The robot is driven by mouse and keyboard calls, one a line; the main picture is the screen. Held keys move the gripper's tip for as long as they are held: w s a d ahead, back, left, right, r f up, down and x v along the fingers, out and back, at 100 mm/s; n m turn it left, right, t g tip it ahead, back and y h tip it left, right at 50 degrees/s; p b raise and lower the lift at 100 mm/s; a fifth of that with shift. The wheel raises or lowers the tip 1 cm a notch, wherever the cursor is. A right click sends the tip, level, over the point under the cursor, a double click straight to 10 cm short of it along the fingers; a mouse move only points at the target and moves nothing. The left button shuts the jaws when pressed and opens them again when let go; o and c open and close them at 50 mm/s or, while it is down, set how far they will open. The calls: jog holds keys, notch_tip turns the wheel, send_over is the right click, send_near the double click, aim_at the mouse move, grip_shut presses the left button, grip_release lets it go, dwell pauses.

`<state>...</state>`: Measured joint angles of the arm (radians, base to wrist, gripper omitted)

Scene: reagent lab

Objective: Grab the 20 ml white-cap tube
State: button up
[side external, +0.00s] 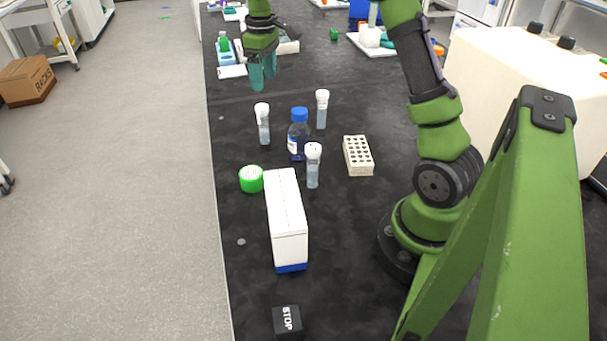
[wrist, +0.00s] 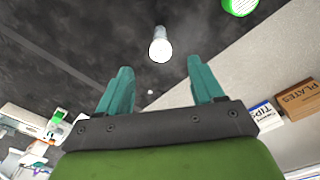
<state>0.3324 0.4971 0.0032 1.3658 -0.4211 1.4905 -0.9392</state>
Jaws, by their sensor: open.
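Three upright tubes with white caps stand on the black bench in the side view: one at the left (side external: 263,125), one at the back right (side external: 322,110) and one nearer the camera (side external: 313,168). I cannot read a volume on any of them. My gripper (side external: 263,76) is above the bench, behind the left tube, with its teal fingers pointing down. In the wrist view my gripper (wrist: 160,80) is open and empty, fingers wide apart. A white-cap tube (wrist: 161,46) stands beyond the fingertips there, roughly centred between them and not touched.
A blue-cap bottle (side external: 299,138) stands among the tubes. A green-lidded container (side external: 251,179), a long white box (side external: 286,220) and a beige rack (side external: 358,156) are nearby. The bench edge (side external: 213,150) runs along the left. A large white machine (side external: 520,90) stands at right.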

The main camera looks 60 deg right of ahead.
aim_at(265, 106)
jog(key=f+n, duration=0.1)
jog(key=f, duration=0.2)
jog(key=f+n, duration=0.1)
jog(key=f, duration=0.2)
jog(key=w+f+n, duration=0.1)
jog(key=f, duration=0.2)
jog(key=shift+d+f, duration=0.3)
jog(key=shift+f, duration=0.1)
jog(key=shift+w+a+f, duration=0.1)
jog(key=shift+a+f, duration=0.1)
jog(key=shift+f, duration=1.15)
jog(key=shift+w+a+f, duration=0.1)
jog(key=shift+a+f, duration=0.05)
jog(key=shift+f, duration=1.15)
jog(key=c, duration=1.1)
